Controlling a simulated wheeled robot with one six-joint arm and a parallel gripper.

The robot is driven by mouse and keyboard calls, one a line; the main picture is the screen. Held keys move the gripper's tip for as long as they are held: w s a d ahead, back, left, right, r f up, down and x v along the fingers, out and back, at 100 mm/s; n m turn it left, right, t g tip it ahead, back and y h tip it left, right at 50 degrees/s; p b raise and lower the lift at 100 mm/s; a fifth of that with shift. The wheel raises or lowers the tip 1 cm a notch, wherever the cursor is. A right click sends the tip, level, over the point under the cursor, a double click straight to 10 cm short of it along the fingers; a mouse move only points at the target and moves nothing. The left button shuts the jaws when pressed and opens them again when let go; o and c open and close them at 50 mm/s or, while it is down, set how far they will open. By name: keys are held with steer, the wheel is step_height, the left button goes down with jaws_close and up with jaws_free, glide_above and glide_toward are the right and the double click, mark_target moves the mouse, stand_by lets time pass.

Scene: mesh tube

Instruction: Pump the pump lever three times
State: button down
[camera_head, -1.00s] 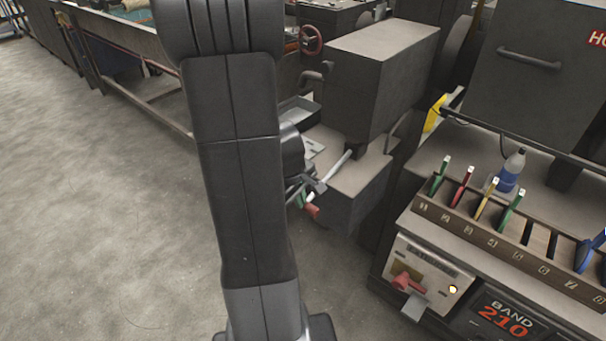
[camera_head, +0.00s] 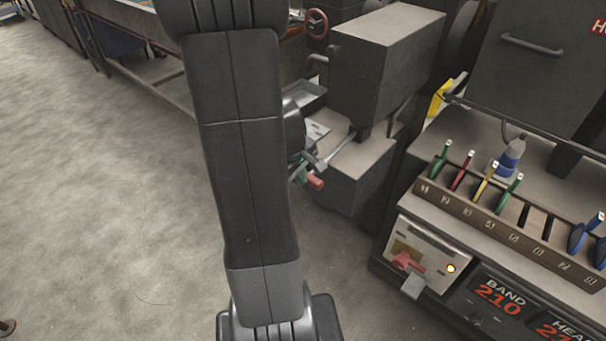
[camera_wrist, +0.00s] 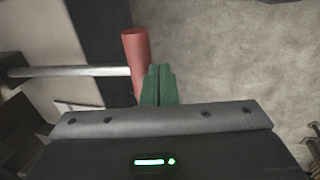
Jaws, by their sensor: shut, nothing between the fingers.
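The pump lever is a pale metal rod (camera_head: 340,148) that reaches out from a grey block, with a red handle (camera_head: 316,182) at its end. In the wrist view the rod (camera_wrist: 75,71) enters from the left and meets the red handle (camera_wrist: 135,48). My gripper (camera_wrist: 158,72) has green fingers pressed together. They are right beside the handle's right side, overlapping its lower end in the view, and do not enclose it. I cannot tell whether they touch. In the head view my arm partly hides the gripper (camera_head: 300,174).
A dark box (camera_head: 380,65) stands above the lever. To the right is a bench with a slotted rack (camera_head: 515,235) of coloured tools, a bottle (camera_head: 508,155) and a panel with another red handle (camera_head: 408,263). The floor (camera_head: 130,200) at left is open.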

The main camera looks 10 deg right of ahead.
steer(key=a+v, duration=0.1)
steer(key=v, duration=0.9)
steer(key=shift+s+a, duration=0.2)
steer(key=shift+s, duration=0.2)
